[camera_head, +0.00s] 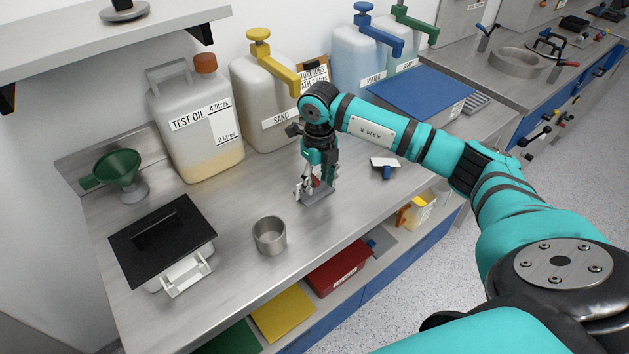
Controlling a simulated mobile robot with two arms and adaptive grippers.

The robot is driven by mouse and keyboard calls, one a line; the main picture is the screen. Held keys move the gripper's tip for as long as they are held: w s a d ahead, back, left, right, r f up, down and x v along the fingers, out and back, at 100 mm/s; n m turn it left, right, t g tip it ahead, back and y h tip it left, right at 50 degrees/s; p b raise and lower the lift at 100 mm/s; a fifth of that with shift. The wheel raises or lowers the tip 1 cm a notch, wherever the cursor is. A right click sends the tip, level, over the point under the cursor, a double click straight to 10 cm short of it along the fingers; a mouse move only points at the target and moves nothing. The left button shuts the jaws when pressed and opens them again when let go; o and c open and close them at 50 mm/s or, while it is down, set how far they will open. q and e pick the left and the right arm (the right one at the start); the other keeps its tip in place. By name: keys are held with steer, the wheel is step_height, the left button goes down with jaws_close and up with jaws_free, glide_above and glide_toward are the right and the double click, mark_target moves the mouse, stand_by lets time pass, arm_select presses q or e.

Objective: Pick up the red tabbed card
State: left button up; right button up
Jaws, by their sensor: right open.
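My right gripper (316,184) points down over the steel worktop and is open. A small red piece (315,182), which looks like the red tab of the card, shows between its fingers. The fingers hide most of it, and I cannot tell whether they touch it. A flat grey piece (318,198) lies on the worktop right under the fingertips. My left gripper is not in view.
A white card with a blue tab (386,172) is right of the gripper. A metal cup (269,236) stands front left. The sand container (262,105) and test oil jug (196,125) stand behind. A green funnel (118,168) and black-lidded box (163,240) are left.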

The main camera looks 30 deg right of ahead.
steer(key=shift+c, duration=1.2)
steer(key=shift+c, duration=0.9)
